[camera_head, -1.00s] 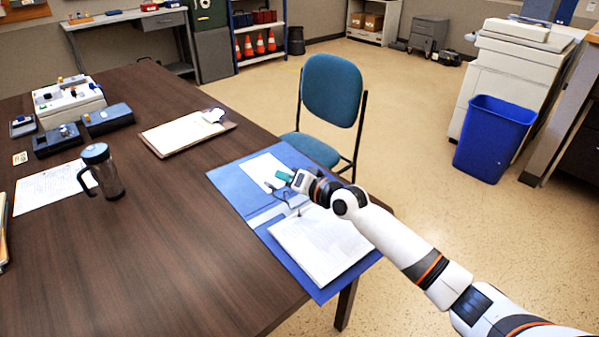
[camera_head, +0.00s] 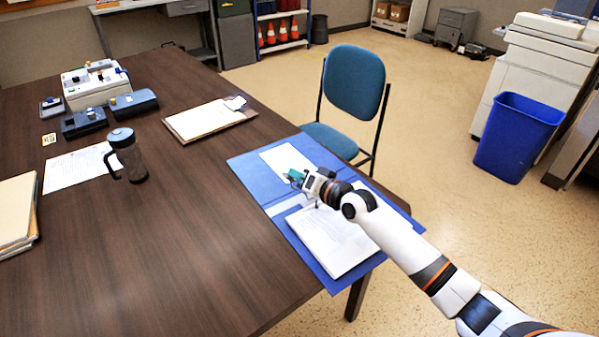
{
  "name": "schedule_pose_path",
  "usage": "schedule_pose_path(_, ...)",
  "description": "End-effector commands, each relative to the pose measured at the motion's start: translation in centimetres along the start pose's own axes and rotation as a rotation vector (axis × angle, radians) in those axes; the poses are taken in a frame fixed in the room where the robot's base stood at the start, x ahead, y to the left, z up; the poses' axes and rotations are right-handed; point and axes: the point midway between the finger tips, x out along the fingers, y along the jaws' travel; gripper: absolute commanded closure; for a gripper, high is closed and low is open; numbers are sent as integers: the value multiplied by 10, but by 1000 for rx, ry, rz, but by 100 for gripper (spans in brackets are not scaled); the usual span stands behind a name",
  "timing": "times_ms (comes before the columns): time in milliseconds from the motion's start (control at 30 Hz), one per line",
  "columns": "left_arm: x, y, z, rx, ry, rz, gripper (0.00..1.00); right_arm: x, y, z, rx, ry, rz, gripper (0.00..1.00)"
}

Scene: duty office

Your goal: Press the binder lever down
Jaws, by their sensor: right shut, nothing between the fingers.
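The blue binder (camera_head: 252,177) lies open on the right edge of the dark wooden table. A stack of white paper (camera_head: 330,240) lies on its near side and a white sheet (camera_head: 284,160) on its far side. My right gripper (camera_head: 294,178) is over the middle of the binder, by the spine, with its fingers shut and empty. The lever and rings are mostly hidden behind my gripper, so I cannot tell the lever's position or whether my fingers touch it. My left gripper is not in view.
A blue chair (camera_head: 353,85) is just beyond the binder. A blue bin (camera_head: 515,137) stands on the floor at right.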

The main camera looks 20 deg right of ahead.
Motion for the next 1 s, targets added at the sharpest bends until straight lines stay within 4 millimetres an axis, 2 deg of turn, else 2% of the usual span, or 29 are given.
schedule_pose_path(367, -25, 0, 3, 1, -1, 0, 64, 3, 9, -13, -122, 3, -31, 100)
schedule_pose_path(700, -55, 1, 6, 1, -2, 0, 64, 12, 12, -49, -409, 4, -104, 100)
schedule_pose_path(1000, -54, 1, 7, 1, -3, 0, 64, 13, 10, -50, -436, 0, -109, 100)
